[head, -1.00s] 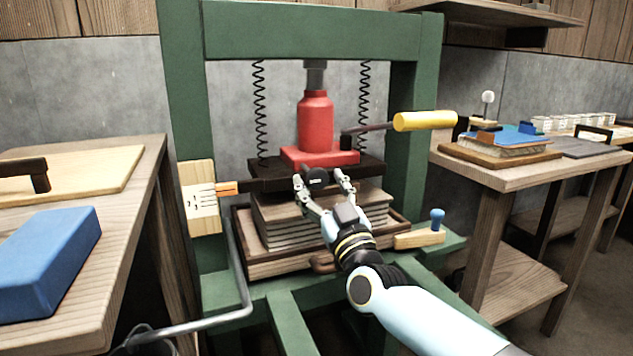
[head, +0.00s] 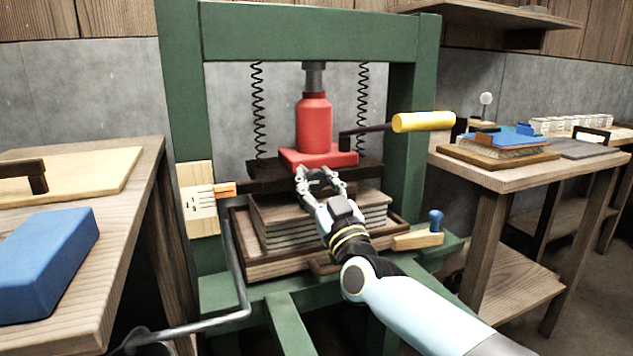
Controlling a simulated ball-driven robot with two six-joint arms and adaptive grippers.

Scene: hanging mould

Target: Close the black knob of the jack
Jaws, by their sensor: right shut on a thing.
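The red jack (head: 314,125) stands upright on the dark pressing plate (head: 262,175) inside the green press frame (head: 184,110). Its yellow-gripped pump handle (head: 424,122) points to the right. The black knob (head: 318,176) is at the front of the jack's base, partly hidden by the fingers. My right gripper (head: 320,180) reaches up from the lower right, and its two fingers are shut on the knob from both sides. My left gripper does not show.
Stacked boards (head: 275,222) lie under the plate in a tray. A peg with a blue top (head: 436,220) stands at the right. A blue block (head: 45,262) lies on the left table (head: 125,215). Another table (head: 520,175) stands at the right. Two springs hang beside the jack.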

